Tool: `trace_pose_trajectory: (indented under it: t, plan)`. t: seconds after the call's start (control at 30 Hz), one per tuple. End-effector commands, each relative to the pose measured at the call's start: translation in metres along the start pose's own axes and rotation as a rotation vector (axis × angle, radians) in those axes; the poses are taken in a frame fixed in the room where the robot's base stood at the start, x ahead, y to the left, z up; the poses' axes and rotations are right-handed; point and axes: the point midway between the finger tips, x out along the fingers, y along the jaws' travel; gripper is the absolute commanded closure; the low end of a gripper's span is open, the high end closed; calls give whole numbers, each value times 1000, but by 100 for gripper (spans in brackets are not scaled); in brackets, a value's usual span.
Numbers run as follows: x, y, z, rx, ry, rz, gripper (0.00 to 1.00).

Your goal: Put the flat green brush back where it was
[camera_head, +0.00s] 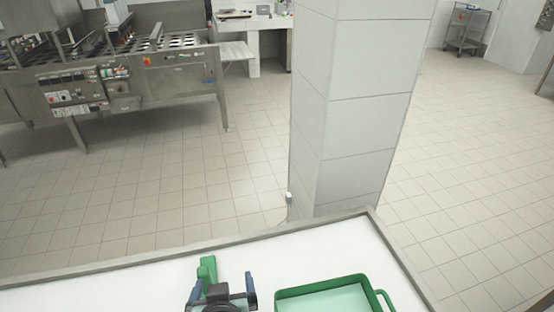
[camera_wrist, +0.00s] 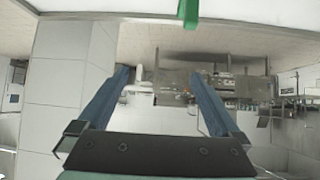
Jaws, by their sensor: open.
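A green object (camera_head: 207,268), probably the flat green brush, is on the white table just beyond my gripper; its near part is hidden behind the gripper in the head view. In the wrist view a green end of it (camera_wrist: 188,12) shows at the top edge, against the table's white top, and the rest is cut off. My gripper (camera_head: 222,291) is over the table. In the wrist view its two blue fingers (camera_wrist: 160,76) are spread wide with nothing between them. The brush is outside the fingers, apart from their tips.
A green tray with a handle (camera_head: 290,291) stands right of my gripper on the white table (camera_head: 130,295), which has a raised grey rim. A white tiled pillar (camera_head: 350,110) rises just beyond the table. A steel filling machine (camera_head: 150,75) stands at the back left.

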Motion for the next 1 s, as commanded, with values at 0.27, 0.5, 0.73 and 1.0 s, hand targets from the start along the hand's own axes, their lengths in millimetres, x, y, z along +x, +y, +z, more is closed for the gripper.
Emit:
trace_pose_trajectory:
  t: [0.27,0.5,0.73,1.0]
  plan:
    - [-134,59,-252,30,716,104,0]
    - [-310,88,-358,8,1247,197,0]
    - [-390,92,-375,-13,1464,237,0]
    - [-394,91,-375,-14,1473,238,0]
